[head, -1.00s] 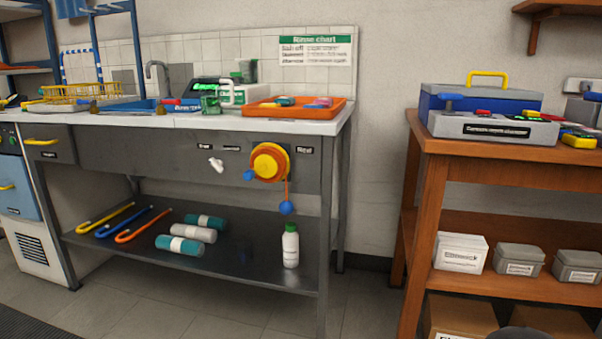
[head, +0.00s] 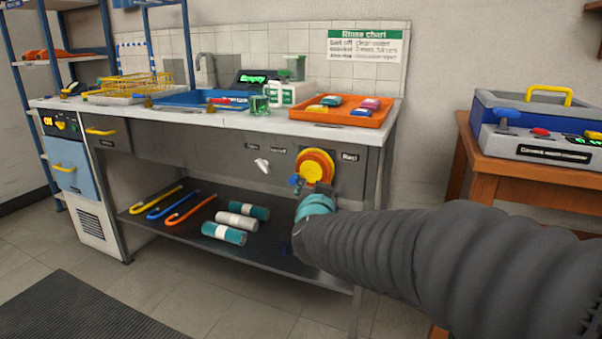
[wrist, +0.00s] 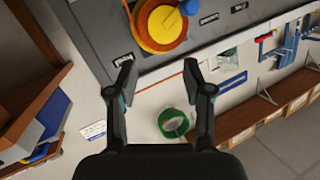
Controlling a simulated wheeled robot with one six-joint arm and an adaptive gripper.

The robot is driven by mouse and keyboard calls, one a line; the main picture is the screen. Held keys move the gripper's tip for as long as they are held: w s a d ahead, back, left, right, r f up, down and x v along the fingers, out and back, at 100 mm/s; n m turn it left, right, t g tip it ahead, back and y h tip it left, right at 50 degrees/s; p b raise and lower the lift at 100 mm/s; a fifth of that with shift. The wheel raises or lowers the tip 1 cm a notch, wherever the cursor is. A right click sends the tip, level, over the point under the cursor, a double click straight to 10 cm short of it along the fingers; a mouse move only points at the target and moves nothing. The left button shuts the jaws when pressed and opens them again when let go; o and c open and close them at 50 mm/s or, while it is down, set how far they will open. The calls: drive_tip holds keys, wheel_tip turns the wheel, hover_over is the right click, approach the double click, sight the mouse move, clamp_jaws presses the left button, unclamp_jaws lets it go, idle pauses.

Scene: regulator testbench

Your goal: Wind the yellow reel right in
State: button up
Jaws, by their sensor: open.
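The yellow reel (head: 314,168) with its orange rim is on the front panel of the steel bench, left of a label. A blue knob (head: 294,180) shows at its lower left. In the wrist view, which looks upside down, the reel (wrist: 160,22) is at the top, with the blue knob (wrist: 189,7) at its upper right. My gripper (head: 319,188) is just in front of and below the reel in the head view. In the wrist view my gripper (wrist: 159,78) is open, its fingers apart with nothing between them. My arm hides the hanging cord and blue ball.
A white tap-like handle (head: 262,165) sits on the panel left of the reel. An orange tray (head: 340,117) stands on the bench top above. The lower shelf (head: 180,233) holds hooked rods and rolls. A wooden table (head: 464,165) stands at the right.

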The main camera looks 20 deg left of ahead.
drive_tip(key=a+f+m+t+h+p, duration=0.1)
drive_tip(key=a+h, duration=0.1)
drive_tip(key=a, duration=0.4)
drive_tip(key=m+t+h+p, duration=0.1)
drive_tip(key=m+h+p, duration=0.1)
drive_tip(key=h, duration=0.2)
approach(292, 182)
drive_tip(key=w, duration=1)
drive_tip(key=shift+w+d+f+p, duration=0.1)
drive_tip(key=shift+w+d+p, duration=0.15)
drive_tip(key=shift+d+p, duration=0.1)
clamp_jaws()
